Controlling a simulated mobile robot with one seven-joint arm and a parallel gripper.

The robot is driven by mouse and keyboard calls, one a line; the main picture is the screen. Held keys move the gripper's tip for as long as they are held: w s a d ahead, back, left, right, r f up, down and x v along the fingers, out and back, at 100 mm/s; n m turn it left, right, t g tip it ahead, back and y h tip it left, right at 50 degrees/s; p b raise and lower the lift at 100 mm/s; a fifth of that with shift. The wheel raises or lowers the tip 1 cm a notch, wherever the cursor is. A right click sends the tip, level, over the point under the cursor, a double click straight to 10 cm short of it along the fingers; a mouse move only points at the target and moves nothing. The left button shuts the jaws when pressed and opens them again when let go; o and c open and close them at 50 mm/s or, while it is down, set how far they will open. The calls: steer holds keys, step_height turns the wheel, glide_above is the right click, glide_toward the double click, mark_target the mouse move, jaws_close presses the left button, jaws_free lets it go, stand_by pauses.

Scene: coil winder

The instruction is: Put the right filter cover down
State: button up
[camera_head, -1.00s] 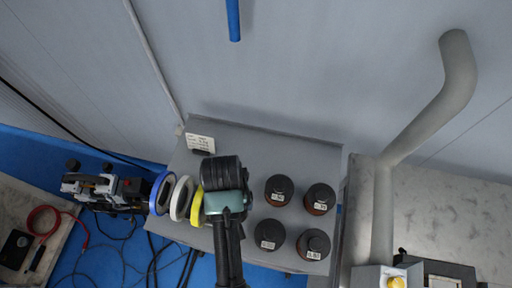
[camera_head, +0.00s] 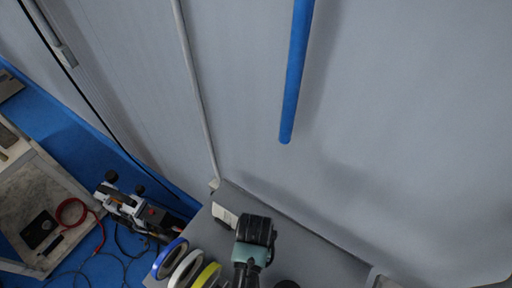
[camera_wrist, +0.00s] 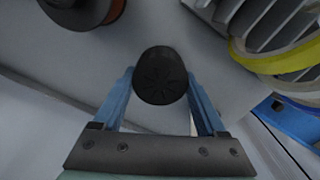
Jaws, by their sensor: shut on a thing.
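The filter cover (camera_wrist: 160,78) is a round, dark piece with a faint radial pattern, seen in the wrist view. My gripper (camera_wrist: 160,86) is shut on it, with one blue finger on each side. A grey surface lies behind the cover; I cannot tell how far away it is or whether the cover touches it. In the head view my arm reaches over the grey tabletop (camera_head: 312,254) at the bottom, and the gripper's fingers and the cover are hidden there.
A black-capped container (camera_wrist: 84,8) is at the upper left of the wrist view. Blue (camera_head: 169,258), white (camera_head: 184,268) and yellow (camera_head: 207,276) rings stand left of my arm. A small label card (camera_head: 223,215) is behind. A blue pole (camera_head: 296,75) hangs above.

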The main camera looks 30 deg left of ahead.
steer(key=shift+f, duration=2)
steer(key=shift+f, duration=0.1)
steer(key=o, duration=1.2)
